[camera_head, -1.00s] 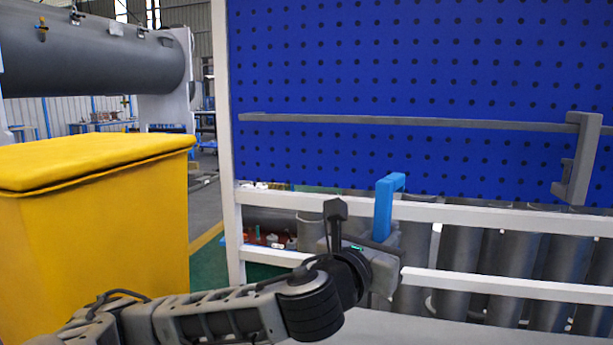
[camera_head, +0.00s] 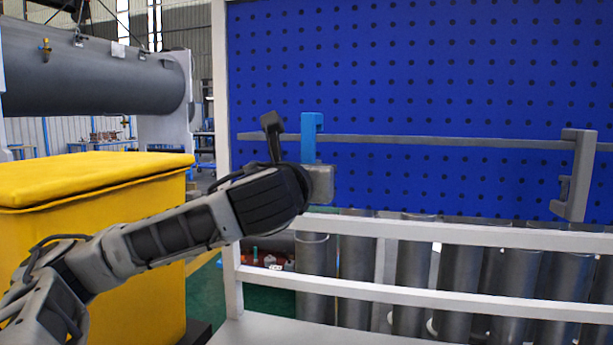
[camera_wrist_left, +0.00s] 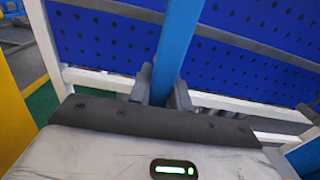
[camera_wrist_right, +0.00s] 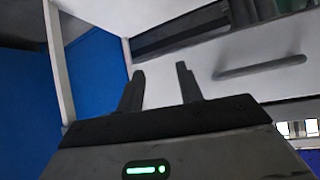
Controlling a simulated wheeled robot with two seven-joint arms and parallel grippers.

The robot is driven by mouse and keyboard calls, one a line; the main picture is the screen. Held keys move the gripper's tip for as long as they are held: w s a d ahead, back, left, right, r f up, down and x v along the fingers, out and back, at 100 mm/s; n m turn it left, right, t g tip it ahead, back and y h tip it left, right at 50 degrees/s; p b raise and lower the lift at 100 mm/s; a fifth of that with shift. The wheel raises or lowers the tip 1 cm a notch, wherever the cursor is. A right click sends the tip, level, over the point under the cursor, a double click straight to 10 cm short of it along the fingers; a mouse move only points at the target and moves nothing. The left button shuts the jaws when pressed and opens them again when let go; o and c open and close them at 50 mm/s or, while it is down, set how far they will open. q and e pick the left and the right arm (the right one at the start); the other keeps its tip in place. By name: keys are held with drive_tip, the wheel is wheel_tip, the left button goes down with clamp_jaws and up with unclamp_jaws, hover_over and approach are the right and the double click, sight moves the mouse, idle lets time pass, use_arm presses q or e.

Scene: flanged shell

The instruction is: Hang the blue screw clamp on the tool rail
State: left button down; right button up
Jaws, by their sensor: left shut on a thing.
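The blue screw clamp (camera_head: 309,140) stands upright in my left gripper, its short top arm pointing right. In the head view its top rises above the grey tool rail (camera_head: 440,142), and the clamp is in front of the rail's left part. I cannot tell whether it touches the rail. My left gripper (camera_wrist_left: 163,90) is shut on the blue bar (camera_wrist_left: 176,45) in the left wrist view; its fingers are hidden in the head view. The clamp's lower part is hidden by my wrist. My right gripper (camera_wrist_right: 160,80) is open and empty, seen only in the right wrist view.
A grey clamp-shaped piece (camera_head: 580,175) is at the rail's right end. The rail is bare between it and the blue clamp. A blue pegboard (camera_head: 420,70) is behind, with a white frame bar (camera_head: 450,233) below. A yellow bin (camera_head: 90,210) stands left.

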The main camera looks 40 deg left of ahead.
use_arm(q)
drive_tip(key=f+b+x, duration=0.1)
drive_tip(key=x, duration=0.5)
use_arm(e)
drive_tip(key=shift+w+a+f, duration=0.1)
drive_tip(key=shift+a+f, duration=0.05)
idle(0.4)
use_arm(q)
drive_tip(key=shift+w+a, duration=0.1)
drive_tip(key=shift+w, duration=0.05)
drive_tip(key=c, duration=1.2)
unclamp_jaws()
drive_tip(key=b+v, duration=0.6)
drive_tip(key=v, duration=1)
use_arm(e)
drive_tip(key=shift+w+a+f+t+y, duration=0.15)
drive_tip(key=shift+a+f, duration=0.1)
drive_tip(key=shift+f, duration=0.35)
drive_tip(key=shift+a+f+t+y, duration=0.15)
drive_tip(key=shift+a+f, duration=0.05)
drive_tip(key=shift+f, duration=0.4)
